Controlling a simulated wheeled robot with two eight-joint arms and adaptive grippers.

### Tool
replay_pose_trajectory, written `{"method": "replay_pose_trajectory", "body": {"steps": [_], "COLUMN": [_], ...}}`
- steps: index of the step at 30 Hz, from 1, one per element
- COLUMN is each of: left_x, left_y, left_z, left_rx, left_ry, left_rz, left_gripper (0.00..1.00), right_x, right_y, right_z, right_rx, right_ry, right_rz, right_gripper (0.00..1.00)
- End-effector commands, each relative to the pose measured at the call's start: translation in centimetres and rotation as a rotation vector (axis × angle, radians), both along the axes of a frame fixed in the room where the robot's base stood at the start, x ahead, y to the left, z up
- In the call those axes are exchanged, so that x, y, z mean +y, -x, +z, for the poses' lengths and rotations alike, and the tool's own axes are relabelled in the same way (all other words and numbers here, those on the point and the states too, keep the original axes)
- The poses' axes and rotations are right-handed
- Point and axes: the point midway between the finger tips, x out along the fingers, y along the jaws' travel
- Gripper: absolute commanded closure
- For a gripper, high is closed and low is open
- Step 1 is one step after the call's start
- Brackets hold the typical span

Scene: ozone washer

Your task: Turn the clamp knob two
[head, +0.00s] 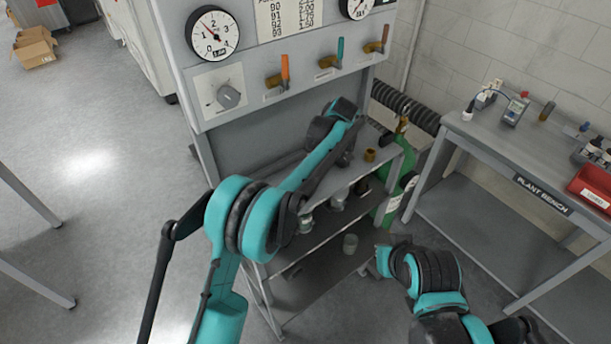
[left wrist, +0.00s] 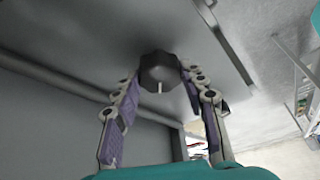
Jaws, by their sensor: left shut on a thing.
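A dark, many-sided knob (left wrist: 160,68) with a pale pointer mark sits on a grey panel in the left wrist view. The mark points toward the bottom of that view. My left gripper (left wrist: 160,78) has its two fingers on either side of the knob, with the fingertips closed on it. In the head view my left arm reaches to the shelf area below the gauge panel, and its fingers and this knob are hidden there. My right arm shows at the lower right of the head view; its fingers are not visible.
The grey gauge panel (head: 255,105) carries a dial knob (head: 228,96), a round gauge (head: 212,33) and coloured valve levers. A green cylinder (head: 386,185) stands right of the rack. A bench (head: 470,132) with a red bin (head: 592,186) is at right.

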Motion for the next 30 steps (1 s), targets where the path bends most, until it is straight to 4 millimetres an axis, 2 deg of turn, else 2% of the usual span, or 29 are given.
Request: {"method": "replay_pose_trajectory", "body": {"steps": [18, 30], "left_x": [0.1, 0.1], "left_y": [-0.4, -0.4], "left_z": [0.0, 0.0], "left_rx": [0.001, 0.000], "left_ry": [0.001, 0.001], "left_rz": [0.556, 0.755], "left_gripper": [0.87, 0.87], "right_x": [0.0, 0.0], "right_y": [0.0, 0.0], "right_z": [1.6, 2.1], "right_rx": [0.000, 0.000], "right_ry": [0.000, 0.000], "right_rz": [0.000, 0.000], "right_gripper": [1.00, 1.00]}}
